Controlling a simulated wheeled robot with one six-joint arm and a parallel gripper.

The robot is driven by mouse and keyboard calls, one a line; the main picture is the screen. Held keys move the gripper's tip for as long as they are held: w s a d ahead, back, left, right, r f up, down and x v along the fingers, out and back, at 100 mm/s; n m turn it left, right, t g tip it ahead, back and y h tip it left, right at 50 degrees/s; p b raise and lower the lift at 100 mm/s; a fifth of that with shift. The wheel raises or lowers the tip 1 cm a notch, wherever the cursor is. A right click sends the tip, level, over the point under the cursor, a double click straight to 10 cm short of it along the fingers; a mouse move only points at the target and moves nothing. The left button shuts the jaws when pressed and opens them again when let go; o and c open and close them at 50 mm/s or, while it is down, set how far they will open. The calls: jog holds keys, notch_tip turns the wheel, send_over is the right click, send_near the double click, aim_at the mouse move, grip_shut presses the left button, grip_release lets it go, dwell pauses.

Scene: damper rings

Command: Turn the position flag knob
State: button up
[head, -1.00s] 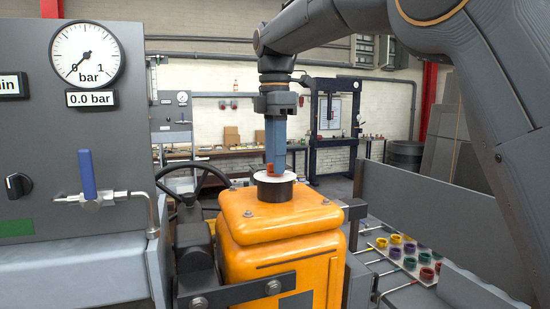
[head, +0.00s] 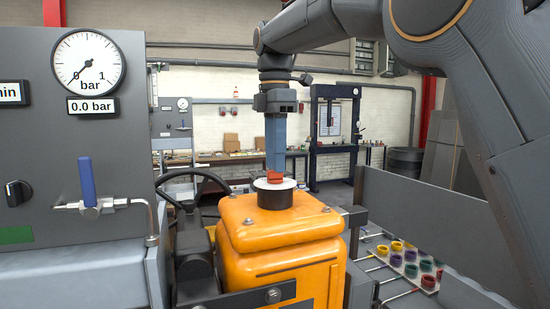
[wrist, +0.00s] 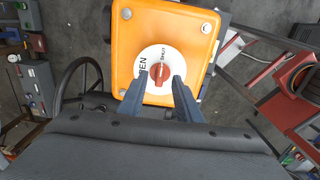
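The position flag knob is a red handle (wrist: 159,73) on a white round dial (wrist: 172,49), which sits on a black collar (head: 275,198) atop an orange box (head: 276,232). In the wrist view the handle lies roughly upright in the picture. "SHUT" reads at the dial's upper right; "EN", part of a word, shows at its left. My gripper (wrist: 161,84) has its two blue-grey fingers apart, one on each side of the handle in that view, with gaps between. In the head view my gripper (head: 275,168) points straight down, its tips at or just above the handle's top.
A grey panel with a 0.0 bar gauge (head: 88,60) and a blue-handled valve (head: 87,182) stands at left. A black steering wheel (head: 193,180) is left of the box. Coloured rings (head: 410,270) sit on a tray at right.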

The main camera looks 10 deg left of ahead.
jog(key=shift+r, duration=2.95)
